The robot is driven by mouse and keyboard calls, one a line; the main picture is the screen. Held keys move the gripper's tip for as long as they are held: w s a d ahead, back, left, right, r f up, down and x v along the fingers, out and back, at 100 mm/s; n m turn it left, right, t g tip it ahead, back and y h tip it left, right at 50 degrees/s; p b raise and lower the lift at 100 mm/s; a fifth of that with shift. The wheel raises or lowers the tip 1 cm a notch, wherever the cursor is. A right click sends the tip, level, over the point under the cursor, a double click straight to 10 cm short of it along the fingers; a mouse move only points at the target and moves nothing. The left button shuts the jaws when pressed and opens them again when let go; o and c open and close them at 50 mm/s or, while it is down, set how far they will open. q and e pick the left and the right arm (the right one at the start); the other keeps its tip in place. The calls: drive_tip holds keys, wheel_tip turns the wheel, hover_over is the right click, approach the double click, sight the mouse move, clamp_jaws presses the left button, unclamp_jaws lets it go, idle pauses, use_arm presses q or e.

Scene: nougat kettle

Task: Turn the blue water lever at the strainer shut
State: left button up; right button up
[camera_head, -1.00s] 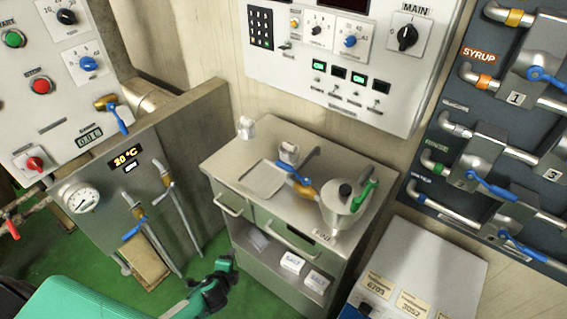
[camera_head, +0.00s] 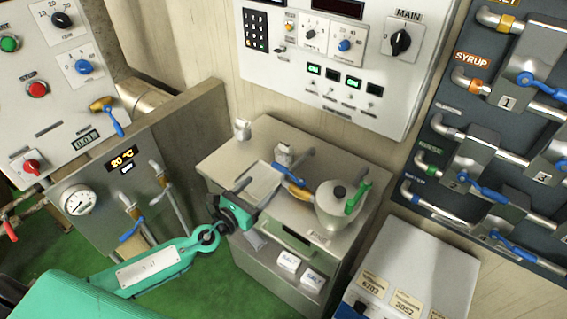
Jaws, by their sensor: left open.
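A small valve with a blue lever (camera_head: 285,170) and a yellow-orange body (camera_head: 299,191) sits on top of the steel cabinet (camera_head: 238,158). The lever slants from upper left to lower right, just left of a round metal pot (camera_head: 335,206) with a green handle (camera_head: 357,198). I cannot tell which part is the strainer. My left gripper (camera_head: 255,197) is open and empty at the cabinet's front left, by the shallow tray (camera_head: 262,182). It is left of and below the blue lever, apart from it. My right gripper is not in view.
Other blue levers are on the left panel (camera_head: 117,121), at the gauge stand (camera_head: 131,231) and on the dark pipe panel (camera_head: 480,187). A white control panel (camera_head: 330,65) hangs behind the cabinet. A labelled box (camera_head: 420,262) stands front right. Green floor is free at lower left.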

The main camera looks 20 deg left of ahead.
sight(278, 169)
use_arm(q)
drive_tip(key=p+x, duration=0.2)
drive_tip(key=x, duration=0.9)
drive_tip(key=shift+w+d, duration=0.1)
drive_tip(key=shift+w, duration=0.2)
drive_tip(key=shift+w+d, duration=0.2)
drive_tip(key=shift+w, duration=0.4)
drive_tip(key=shift+c, duration=0.5)
